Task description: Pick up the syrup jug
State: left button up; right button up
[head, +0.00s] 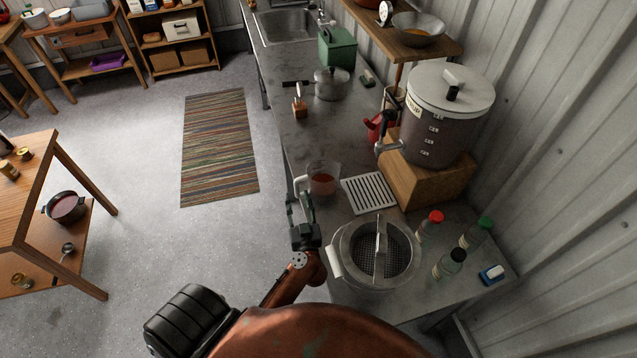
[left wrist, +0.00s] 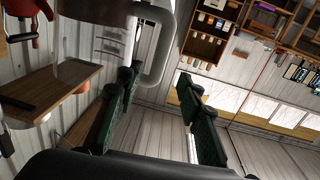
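The syrup jug (head: 323,184) is a clear jug with reddish-brown liquid and a pale handle on its left side. It stands upright on the grey counter. My left gripper (head: 301,207) is just in front of the jug, close to its handle. In the left wrist view the jug (left wrist: 95,38) is at the upper left, with its grey handle looping down ahead of the fingers. There the left gripper (left wrist: 158,84) is open, its green-padded fingers apart on either side of the handle's lower end. Contact cannot be told. My right gripper is not in view.
A drip grate (head: 370,193) lies right of the jug. A strainer pot (head: 343,262) stands close beside my left gripper, with several capped bottles (head: 449,264) further right. A large urn (head: 436,118) stands on a wooden block (head: 428,184). The counter behind the jug (head: 315,143) is clear.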

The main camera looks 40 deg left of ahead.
aim_at(297, 188)
pick_arm(q)
jog(key=shift+w+a, duration=0.45)
jog(key=shift+w, duration=0.1)
jog(key=x, duration=0.5)
jog(key=shift+d, duration=0.1)
jog(key=shift+c, duration=1.4)
jog(key=c, duration=0.6)
grip_shut()
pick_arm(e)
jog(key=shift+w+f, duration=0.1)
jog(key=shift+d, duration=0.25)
pick_arm(q)
jog(key=shift+r, duration=0.2)
